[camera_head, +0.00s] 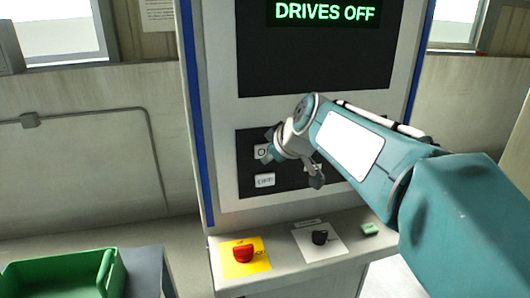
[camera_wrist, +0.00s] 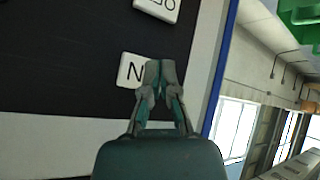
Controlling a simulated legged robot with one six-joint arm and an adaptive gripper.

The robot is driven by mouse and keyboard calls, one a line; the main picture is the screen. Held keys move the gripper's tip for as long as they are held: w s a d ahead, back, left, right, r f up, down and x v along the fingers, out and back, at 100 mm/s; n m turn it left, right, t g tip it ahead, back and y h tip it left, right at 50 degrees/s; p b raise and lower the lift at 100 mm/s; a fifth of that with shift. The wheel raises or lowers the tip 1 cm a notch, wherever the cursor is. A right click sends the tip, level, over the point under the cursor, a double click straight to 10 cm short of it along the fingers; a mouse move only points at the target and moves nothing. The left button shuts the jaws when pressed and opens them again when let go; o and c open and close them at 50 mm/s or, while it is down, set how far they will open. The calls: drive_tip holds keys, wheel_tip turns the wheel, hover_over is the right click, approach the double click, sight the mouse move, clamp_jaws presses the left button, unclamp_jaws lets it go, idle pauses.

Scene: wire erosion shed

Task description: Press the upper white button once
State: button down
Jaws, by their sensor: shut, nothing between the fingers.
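The upper white button (camera_head: 261,152) is on the black panel of the machine cabinet. My arm's end partly covers its label. It also shows in the wrist view (camera_wrist: 129,72), where an "N" is readable. A second white button (camera_head: 264,180), marked like "OFF", sits below it and is at the top edge of the wrist view (camera_wrist: 158,8). My gripper (camera_head: 271,136) is in front of the panel by the upper button. In the wrist view its fingertips (camera_wrist: 160,66) are together and empty, overlapping the button's right edge. I cannot tell whether they touch it.
A screen (camera_head: 320,45) reading "DRIVES OFF" is above. The ledge below carries a red knob (camera_head: 243,253) on a yellow plate, a black knob (camera_head: 320,238) and a small green block (camera_head: 370,229). A green bin (camera_head: 62,275) stands at the lower left.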

drive_tip(key=shift+w, duration=0.15)
drive_tip(key=shift+w, duration=0.2)
idle(0.3)
drive_tip(key=shift+w+a, duration=0.2)
drive_tip(key=shift+w, duration=0.15)
idle(0.7)
drive_tip(key=shift+s+r, duration=0.1)
drive_tip(key=shift+s+d, duration=0.25)
drive_tip(key=shift+s, duration=0.45)
drive_tip(key=shift+s+d, duration=0.25)
drive_tip(key=shift+s, duration=0.55)
drive_tip(key=shift+s+d, duration=0.2)
drive_tip(key=shift+s, duration=0.6)
drive_tip(key=shift+s+d, duration=0.25)
drive_tip(key=shift+s, duration=0.55)
